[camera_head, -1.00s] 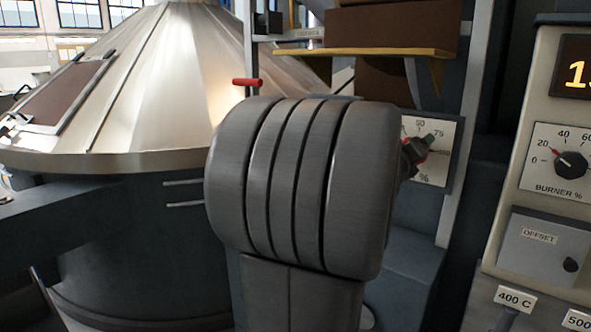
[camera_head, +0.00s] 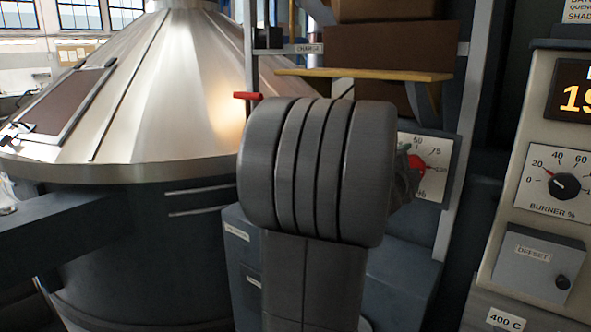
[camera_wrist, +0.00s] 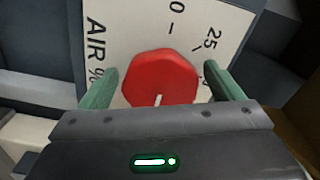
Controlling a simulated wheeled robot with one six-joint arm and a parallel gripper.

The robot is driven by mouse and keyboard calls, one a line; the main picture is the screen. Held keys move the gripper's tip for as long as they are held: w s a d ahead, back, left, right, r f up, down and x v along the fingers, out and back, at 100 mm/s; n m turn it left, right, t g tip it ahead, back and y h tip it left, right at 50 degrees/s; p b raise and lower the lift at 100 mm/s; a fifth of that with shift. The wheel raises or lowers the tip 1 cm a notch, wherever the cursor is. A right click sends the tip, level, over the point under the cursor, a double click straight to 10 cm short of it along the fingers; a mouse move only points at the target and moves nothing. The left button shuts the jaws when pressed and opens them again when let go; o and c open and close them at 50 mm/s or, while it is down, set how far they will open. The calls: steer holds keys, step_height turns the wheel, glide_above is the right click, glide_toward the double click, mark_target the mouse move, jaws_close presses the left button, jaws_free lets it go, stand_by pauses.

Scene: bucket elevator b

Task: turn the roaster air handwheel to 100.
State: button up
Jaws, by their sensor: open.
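The red air handwheel (camera_wrist: 160,76) sits on a white dial plate (camera_wrist: 125,28) marked AIR %, 0 and 25 in the wrist view. Its white mark points down in that view, toward my gripper body, which hides the scale there. My open gripper (camera_wrist: 161,70) has one green finger on each side of the wheel, with small visible gaps. In the head view, the dial plate (camera_head: 438,150) shows behind my arm, with 50 at the top and a figure that looks like 100 at the right. The red wheel (camera_head: 417,163) is partly hidden there by my gripper (camera_head: 408,168).
A burner panel (camera_head: 550,215) with a knob (camera_head: 565,186) and display stands at the right. A large metal cone (camera_head: 150,100) on a dark drum fills the left. A yellow-edged shelf (camera_head: 365,74) with brown boxes is above the dial. A red handle (camera_head: 247,96) stands beside my arm.

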steer(key=n+p, duration=0.1)
steer(key=n, duration=0.4)
steer(key=shift+f+p, duration=0.1)
steer(key=shift+p, duration=0.25)
steer(key=shift+f, duration=0.1)
